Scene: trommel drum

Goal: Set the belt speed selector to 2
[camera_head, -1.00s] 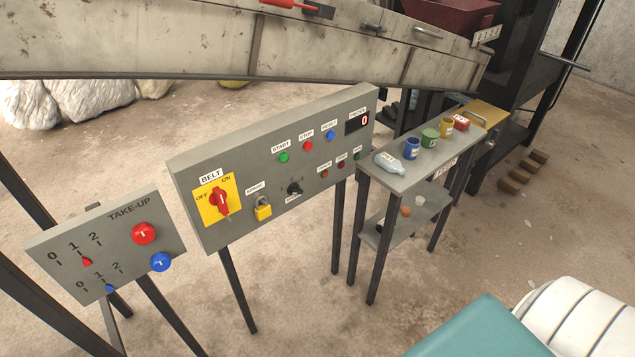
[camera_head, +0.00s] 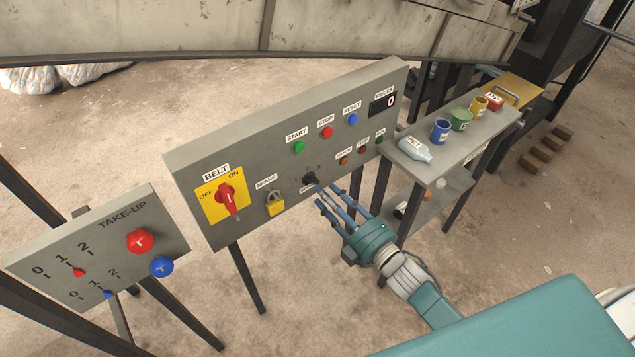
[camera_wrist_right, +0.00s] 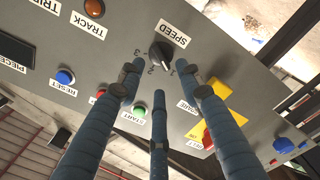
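The belt speed selector (camera_head: 310,178) is a small black knob low on the grey control panel (camera_head: 240,145). In the wrist view the knob (camera_wrist_right: 160,53) sits by its SPEED label, with the marks 1, 2 and 3 around it. Its pointer appears to face the 1, but this is small. My right gripper (camera_head: 322,202) is just in front of the knob, its three blue fingers spread and empty. In the wrist view the fingers (camera_wrist_right: 165,88) reach toward the knob without visibly closing on it. My left gripper is not in view.
The panel also carries a red belt switch (camera_head: 228,197), a yellow padlock (camera_head: 275,203) and several buttons, including green START (camera_head: 299,147). A take-up panel (camera_head: 100,250) stands at left. A shelf (camera_head: 440,165) with a bottle and cups stands right, near my arm.

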